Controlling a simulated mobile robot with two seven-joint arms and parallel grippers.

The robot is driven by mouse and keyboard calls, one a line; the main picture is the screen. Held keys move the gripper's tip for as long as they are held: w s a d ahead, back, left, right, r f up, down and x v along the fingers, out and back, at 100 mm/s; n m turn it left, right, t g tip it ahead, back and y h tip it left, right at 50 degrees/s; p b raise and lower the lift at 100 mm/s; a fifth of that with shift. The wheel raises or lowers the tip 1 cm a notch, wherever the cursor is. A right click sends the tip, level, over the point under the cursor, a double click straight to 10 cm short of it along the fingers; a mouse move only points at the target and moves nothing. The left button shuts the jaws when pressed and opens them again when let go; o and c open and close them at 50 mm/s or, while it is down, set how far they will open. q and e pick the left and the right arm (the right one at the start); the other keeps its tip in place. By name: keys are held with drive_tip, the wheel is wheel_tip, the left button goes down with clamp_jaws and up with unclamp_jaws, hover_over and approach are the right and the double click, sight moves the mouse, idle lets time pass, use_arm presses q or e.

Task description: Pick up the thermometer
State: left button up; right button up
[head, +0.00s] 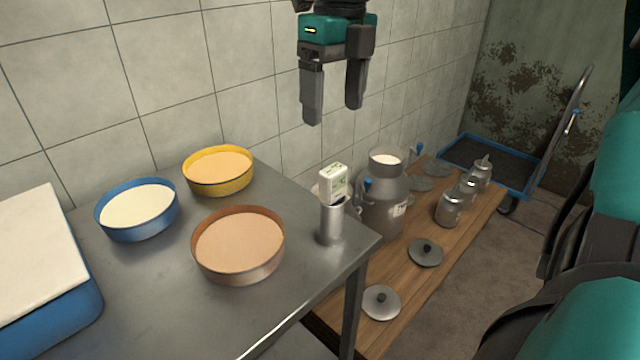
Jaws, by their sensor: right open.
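The thermometer (333,184) is a small pale device with a display on its head. It stands upright in a metal cylindrical cup (330,225) near the right corner of the steel table (150,310). Its lower part is hidden inside the cup. My right gripper (333,113) hangs above the thermometer, pointing down, with its fingers apart and nothing between them. A clear gap separates the fingertips from the thermometer's head. My left gripper is not in view.
Blue (139,230), yellow (218,186) and brown (238,268) filled pans and a blue tub (65,322) share the steel table. A milk can (385,220), lids and small metal jars stand on a lower wooden bench (400,285). The tiled wall rises behind.

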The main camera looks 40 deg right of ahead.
hover_over(333, 168)
wheel_tip(333, 168, down, 6)
drive_tip(key=shift+s+f+b, duration=0.1)
drive_tip(key=shift+f+b, duration=0.15)
drive_tip(key=shift+b, duration=0.05)
drive_tip(key=shift+f, duration=2.9)
drive_tip(key=shift+c, duration=0.4)
drive_tip(key=c, duration=1)
drive_tip(key=shift+r, duration=0.1)
